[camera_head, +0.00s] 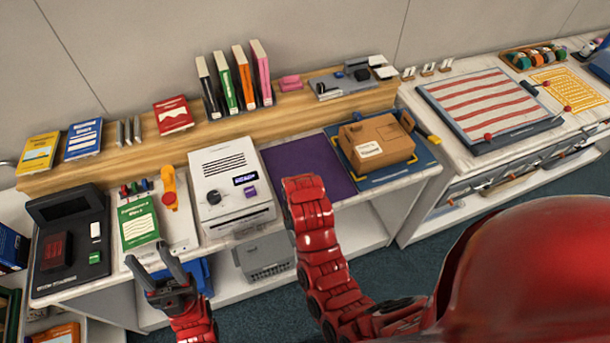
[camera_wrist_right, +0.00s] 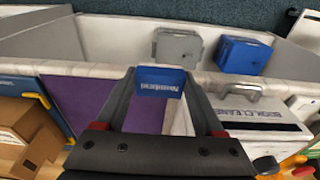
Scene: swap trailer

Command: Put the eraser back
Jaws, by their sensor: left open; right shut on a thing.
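My right gripper (camera_wrist_right: 160,72) is shut on a small blue block (camera_wrist_right: 160,82) with white lettering, seen in the right wrist view. The block may be the eraser; I cannot tell for sure. It is held near the purple mat (camera_wrist_right: 112,108) and the white machine (camera_wrist_right: 262,118). In the head view my right arm hides that gripper and the block. My left gripper (camera_head: 149,251) is open and empty at the counter's front edge, by the green book (camera_head: 139,222). A black tray (camera_head: 98,268) at the far left holds a dark red block (camera_head: 54,251).
A cardboard box (camera_head: 378,140) sits on a blue mat to the right of the purple mat (camera_head: 308,168). Upright books (camera_head: 240,78) and a pink item (camera_head: 290,83) stand on the wooden shelf (camera_head: 130,160). A grey bin (camera_head: 265,258) is below the counter.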

